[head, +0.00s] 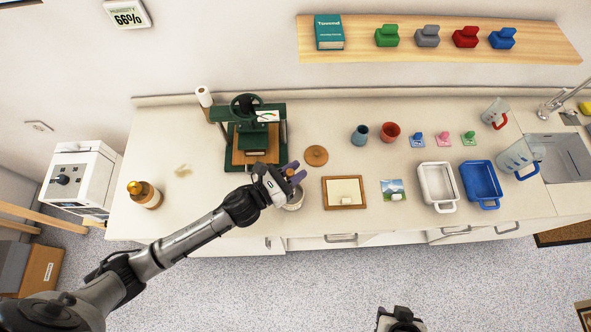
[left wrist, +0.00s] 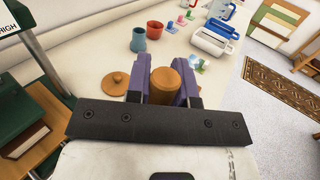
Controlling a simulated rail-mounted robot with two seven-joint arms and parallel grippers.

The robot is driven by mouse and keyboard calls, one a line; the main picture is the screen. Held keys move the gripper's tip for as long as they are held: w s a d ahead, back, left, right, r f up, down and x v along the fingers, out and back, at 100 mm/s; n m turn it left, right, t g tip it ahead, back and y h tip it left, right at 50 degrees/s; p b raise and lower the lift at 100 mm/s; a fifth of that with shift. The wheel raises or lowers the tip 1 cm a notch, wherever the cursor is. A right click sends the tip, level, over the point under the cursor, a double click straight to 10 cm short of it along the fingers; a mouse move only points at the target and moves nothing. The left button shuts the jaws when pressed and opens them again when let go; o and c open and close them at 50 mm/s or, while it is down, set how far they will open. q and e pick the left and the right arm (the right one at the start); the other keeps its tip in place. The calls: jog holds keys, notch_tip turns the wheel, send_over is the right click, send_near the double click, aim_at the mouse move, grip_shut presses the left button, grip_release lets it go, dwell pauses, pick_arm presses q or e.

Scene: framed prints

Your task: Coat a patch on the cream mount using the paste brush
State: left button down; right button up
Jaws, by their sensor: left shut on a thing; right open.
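My left gripper (head: 294,173) is shut on an orange-brown rounded handle, probably the paste brush (left wrist: 182,82), which stands between its purple fingers in the left wrist view. The brush's lower end is hidden. Below the gripper, a pale pot (head: 294,201) is partly covered by it; whether the bristles are inside I cannot tell. The cream mount (head: 335,186) lies flat in a brown wooden border to the right, with a small whitish block (head: 346,199) at its front. My right gripper (head: 400,318) is at the bottom edge, away from the counter, open.
A round wooden lid (head: 316,155) lies behind the gripper. A green press (head: 256,135) stands to the left. A landscape print (head: 392,186), white tray (head: 437,185) and blue tray (head: 481,183) lie right of the mount. Blue and red cups (head: 390,132) stand behind.

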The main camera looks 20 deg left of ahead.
pick_arm(q)
jog(key=shift+r+p, duration=1.25)
jog(key=shift+r, duration=0.4)
jog(key=shift+f, duration=0.1)
